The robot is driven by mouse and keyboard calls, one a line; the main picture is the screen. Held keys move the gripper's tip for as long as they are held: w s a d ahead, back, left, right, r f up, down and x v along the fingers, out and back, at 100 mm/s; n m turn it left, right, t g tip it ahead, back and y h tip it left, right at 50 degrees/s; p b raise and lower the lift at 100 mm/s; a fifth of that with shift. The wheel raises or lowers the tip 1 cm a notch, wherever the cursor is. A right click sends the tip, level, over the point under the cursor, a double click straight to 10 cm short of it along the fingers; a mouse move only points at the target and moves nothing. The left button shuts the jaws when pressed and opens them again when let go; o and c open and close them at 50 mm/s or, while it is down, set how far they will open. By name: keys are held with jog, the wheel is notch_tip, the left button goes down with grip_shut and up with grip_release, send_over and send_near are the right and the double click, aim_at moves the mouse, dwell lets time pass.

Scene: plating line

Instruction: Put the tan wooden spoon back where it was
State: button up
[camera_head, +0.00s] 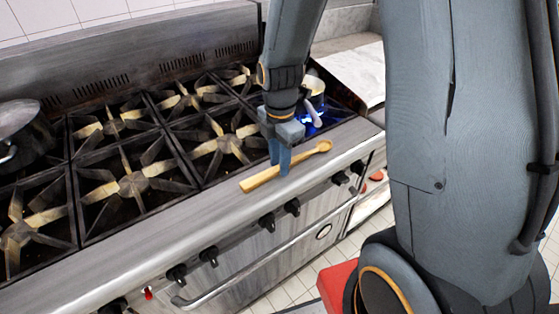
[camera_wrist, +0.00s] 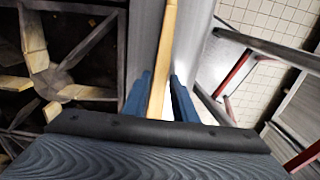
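The tan wooden spoon (camera_head: 262,178) lies on the steel front ledge of the stove, with its bowl end toward the right. My gripper (camera_head: 281,166) points down over the ledge, with its fingers around the spoon's handle. In the wrist view the spoon (camera_wrist: 166,60) runs between the two blue fingers of my gripper (camera_wrist: 161,85). A gap shows between the handle and the right finger, so the gripper looks open. The left finger is very close to the handle; I cannot tell whether they touch.
The stove's front ledge (camera_head: 150,230) is bare to the left of the spoon. Burner grates (camera_head: 132,186) lie behind it. A light pot (camera_head: 314,88) stands over a blue flame behind my gripper. A dark pot (camera_head: 18,120) stands at the far left. Knobs (camera_head: 267,222) line the stove's front.

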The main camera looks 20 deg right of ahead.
jog(key=shift+o, duration=0.8)
notch_tip(320, 180, up, 11)
jog(key=b, duration=0.2)
jog(key=s+d+f+m, duration=0.1)
jog(key=s+f+m, duration=0.2)
jog(key=m, duration=0.7)
jog(key=s+d+f+m+t, duration=0.1)
jog(key=s+f+m, duration=0.2)
jog(key=m, duration=0.8)
jog(key=shift+s+d+f+m, duration=0.15)
jog(key=shift+s+m, duration=0.15)
jog(key=shift+s, duration=0.95)
jog(key=shift+c, duration=0.6)
